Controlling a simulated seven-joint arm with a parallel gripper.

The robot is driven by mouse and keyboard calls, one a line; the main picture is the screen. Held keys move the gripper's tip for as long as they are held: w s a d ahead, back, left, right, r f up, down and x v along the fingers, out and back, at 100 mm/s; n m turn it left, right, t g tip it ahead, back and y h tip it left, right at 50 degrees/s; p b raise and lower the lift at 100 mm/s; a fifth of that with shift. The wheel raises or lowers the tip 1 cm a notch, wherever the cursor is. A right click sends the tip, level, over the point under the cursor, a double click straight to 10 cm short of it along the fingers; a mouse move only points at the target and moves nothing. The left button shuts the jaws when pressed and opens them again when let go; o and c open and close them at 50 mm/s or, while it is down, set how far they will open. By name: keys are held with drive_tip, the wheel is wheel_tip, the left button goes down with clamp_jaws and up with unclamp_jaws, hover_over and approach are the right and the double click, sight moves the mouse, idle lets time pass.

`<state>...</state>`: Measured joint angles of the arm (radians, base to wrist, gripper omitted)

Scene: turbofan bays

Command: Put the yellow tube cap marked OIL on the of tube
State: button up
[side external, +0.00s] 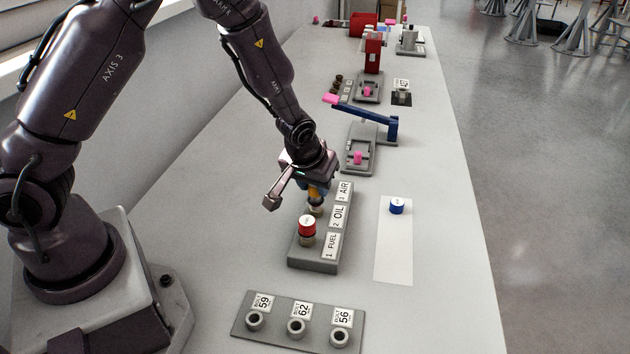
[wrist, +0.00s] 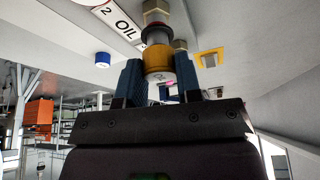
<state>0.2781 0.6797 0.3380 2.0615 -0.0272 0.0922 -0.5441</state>
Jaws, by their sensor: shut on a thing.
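My gripper (side external: 314,190) is shut on the yellow cap (wrist: 159,64), which sits between the two blue fingers in the wrist view. The cap is right at the end of a tube fitting (wrist: 156,14) beside the label OIL (wrist: 124,25). The cap and fitting appear in line; I cannot tell whether the cap is fully seated. In the side view the gripper is over the middle of the grey tube block (side external: 313,266), and the yellow cap is mostly hidden. A red cap (side external: 307,225) stands on the FUEL tube.
A blue cap (side external: 397,205) stands on a white mat (side external: 393,262) to the right. A bolt plate (side external: 275,326) with several sockets lies in front. A blue lever fixture (side external: 372,117) and a red block (side external: 374,52) stand farther back. The table between block and mat is clear.

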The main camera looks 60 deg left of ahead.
drive_tip(key=shift+f, duration=0.75)
drive_tip(key=o, duration=1.4)
drive_tip(key=shift+r, duration=3.5)
